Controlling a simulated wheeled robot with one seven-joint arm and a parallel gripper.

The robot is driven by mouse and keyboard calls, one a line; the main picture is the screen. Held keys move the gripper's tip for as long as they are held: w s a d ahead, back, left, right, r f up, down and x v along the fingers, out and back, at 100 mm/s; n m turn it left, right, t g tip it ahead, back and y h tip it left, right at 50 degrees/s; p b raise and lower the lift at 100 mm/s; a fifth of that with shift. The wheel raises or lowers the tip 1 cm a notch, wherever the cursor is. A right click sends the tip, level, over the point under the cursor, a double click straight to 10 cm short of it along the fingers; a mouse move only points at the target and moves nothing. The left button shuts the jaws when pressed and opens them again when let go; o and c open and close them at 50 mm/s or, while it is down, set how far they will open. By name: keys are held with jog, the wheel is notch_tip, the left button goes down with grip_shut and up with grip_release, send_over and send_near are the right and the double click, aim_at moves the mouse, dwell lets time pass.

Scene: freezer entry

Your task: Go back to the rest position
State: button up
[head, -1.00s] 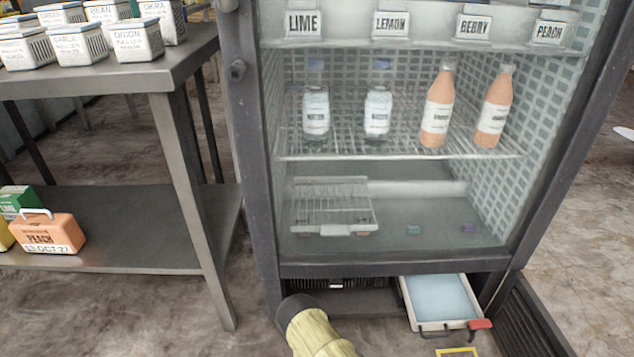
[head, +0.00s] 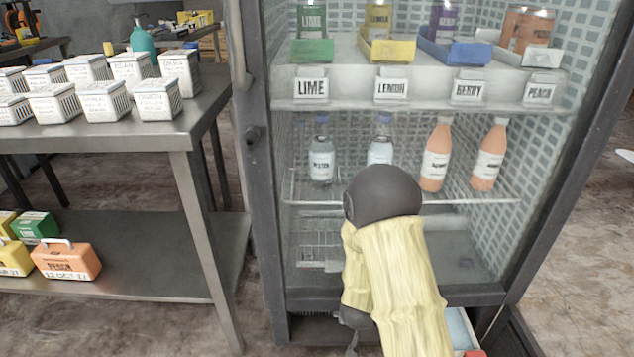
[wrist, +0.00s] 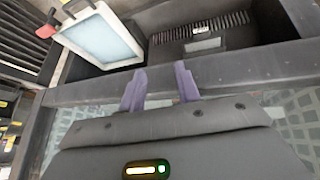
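My arm (head: 395,265), in a pale yellow sleeve with a dark grey joint, rises in front of the glass-door cooler (head: 262,160) in the head view. My gripper's fingers are hidden there. In the wrist view my gripper (wrist: 160,90) shows two purple fingers, spread apart with nothing between them. They are in front of the cooler's lower frame, with the base compartment beyond.
A tray with a pale blue pad (wrist: 100,38) and red-tipped handle juts from the cooler's base. A steel table (head: 190,135) with white labelled boxes stands to the left. Bottles (head: 436,160) and coloured bins (head: 388,48) fill the cooler shelves.

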jog(key=s+d+r+n+g+y+p, duration=0.1)
jog(key=s+r+p, duration=0.3)
jog(key=r, duration=0.5)
jog(key=s+d+r+g+y+p, duration=0.1)
jog(key=s+r, duration=0.5)
jog(key=r, duration=0.4)
jog(key=s+d+r+n+g+y+p, duration=0.1)
jog(key=s+r+p, duration=0.3)
jog(key=r, duration=0.5)
jog(key=w+p+v, duration=0.3)
jog(key=p+v, duration=1.5)
jog(key=w+a+r+p+v, duration=0.1)
jog(key=w+p+v, duration=0.3)
jog(key=p+v, duration=1.4)
jog(key=shift+a+r, duration=0.3)
jog(key=shift+r, duration=0.2)
jog(key=shift+d, duration=0.1)
